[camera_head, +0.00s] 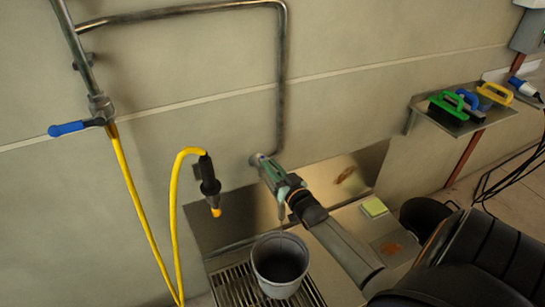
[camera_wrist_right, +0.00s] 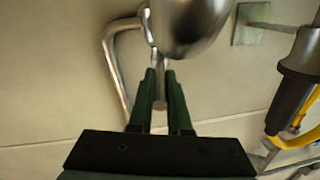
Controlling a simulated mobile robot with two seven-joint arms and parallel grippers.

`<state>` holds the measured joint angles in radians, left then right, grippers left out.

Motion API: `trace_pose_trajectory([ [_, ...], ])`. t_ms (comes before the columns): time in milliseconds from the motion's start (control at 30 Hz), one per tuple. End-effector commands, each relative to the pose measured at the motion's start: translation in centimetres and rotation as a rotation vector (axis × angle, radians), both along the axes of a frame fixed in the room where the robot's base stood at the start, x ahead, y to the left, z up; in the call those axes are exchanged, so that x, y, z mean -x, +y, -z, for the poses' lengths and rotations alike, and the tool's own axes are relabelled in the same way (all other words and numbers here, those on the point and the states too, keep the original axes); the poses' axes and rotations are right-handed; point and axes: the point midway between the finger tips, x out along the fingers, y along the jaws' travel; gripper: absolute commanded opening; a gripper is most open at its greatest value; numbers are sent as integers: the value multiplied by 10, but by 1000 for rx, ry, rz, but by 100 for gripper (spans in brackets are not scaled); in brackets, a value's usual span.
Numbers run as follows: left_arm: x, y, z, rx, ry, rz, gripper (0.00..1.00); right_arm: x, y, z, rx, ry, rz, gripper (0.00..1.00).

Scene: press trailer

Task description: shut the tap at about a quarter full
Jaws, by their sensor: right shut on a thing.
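The tap (camera_head: 255,158) sits at the low end of the wall pipe and is mostly hidden behind my right gripper (camera_head: 268,166). In the right wrist view the tap's rounded metal body (camera_wrist_right: 190,25) is close, and the green fingers of the right gripper (camera_wrist_right: 160,78) are shut on its narrow handle (camera_wrist_right: 160,92). A thin vertical streak shows above the bucket; I cannot tell whether it is water. My left gripper is out of view.
A blue-handled valve (camera_head: 70,128) feeds a yellow hose (camera_head: 135,190) on the left, with a black nozzle (camera_head: 209,180) hanging near the bucket. A wall shelf (camera_head: 425,110) holds coloured brushes.

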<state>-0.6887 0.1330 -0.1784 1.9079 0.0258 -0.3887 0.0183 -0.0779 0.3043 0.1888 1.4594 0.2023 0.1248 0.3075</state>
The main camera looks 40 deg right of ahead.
Motion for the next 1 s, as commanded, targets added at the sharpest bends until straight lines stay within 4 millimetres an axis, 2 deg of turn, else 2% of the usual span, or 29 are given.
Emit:
trace_pose_trajectory([
  [100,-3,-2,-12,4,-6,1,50,-1,3,-2,-8,-2,53,0],
  [300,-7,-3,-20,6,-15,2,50,-2,5,-2,-4,-3,113,0],
  [933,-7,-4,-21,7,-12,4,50,-2,5,-1,1,-5,146,0],
  [967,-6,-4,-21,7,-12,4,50,-2,5,-1,1,-5,146,19],
  [1000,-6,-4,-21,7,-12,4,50,-2,5,-1,1,-5,146,23],
])
